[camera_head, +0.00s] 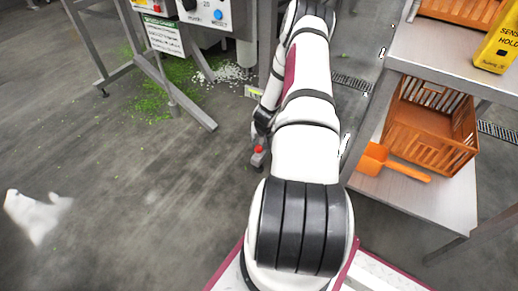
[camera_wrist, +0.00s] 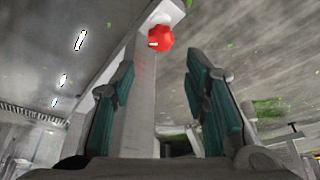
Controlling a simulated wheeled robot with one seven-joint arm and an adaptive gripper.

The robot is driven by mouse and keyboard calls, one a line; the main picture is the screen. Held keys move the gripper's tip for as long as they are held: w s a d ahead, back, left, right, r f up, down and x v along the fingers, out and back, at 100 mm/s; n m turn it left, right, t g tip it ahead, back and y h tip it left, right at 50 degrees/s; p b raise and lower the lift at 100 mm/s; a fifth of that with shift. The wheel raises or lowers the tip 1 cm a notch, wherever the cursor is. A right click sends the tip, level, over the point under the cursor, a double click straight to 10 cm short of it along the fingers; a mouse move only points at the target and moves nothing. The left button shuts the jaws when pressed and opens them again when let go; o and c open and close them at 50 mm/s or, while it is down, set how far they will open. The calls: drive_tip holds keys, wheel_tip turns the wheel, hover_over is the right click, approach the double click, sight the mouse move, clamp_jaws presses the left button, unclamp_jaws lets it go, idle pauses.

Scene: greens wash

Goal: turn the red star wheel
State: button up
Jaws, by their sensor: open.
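In the wrist view the red star wheel (camera_wrist: 160,38) shows at the top centre, on a grey post or beam. It has a white mark on its left side. My gripper (camera_wrist: 158,75) is open, with one dark finger with a green pad on each side. The wheel appears beyond the fingertips, in line with the gap between them, with nothing held. I cannot tell the exact distance.
An orange crate (camera_head: 431,122) and an orange scoop (camera_head: 388,164) sit on a metal table's lower shelf (camera_head: 440,195) at right. A yellow sign (camera_head: 497,46) stands above. Metal machine legs (camera_head: 182,95) stand at left, with green scraps (camera_head: 152,102) on the floor.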

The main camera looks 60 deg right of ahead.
sight(259, 148)
drive_tip(key=b+x, duration=0.4)
drive_tip(key=x, duration=0.6)
drive_tip(key=shift+f, duration=0.25)
drive_tip(key=shift+c, duration=0.6)
drive_tip(key=c, duration=0.8)
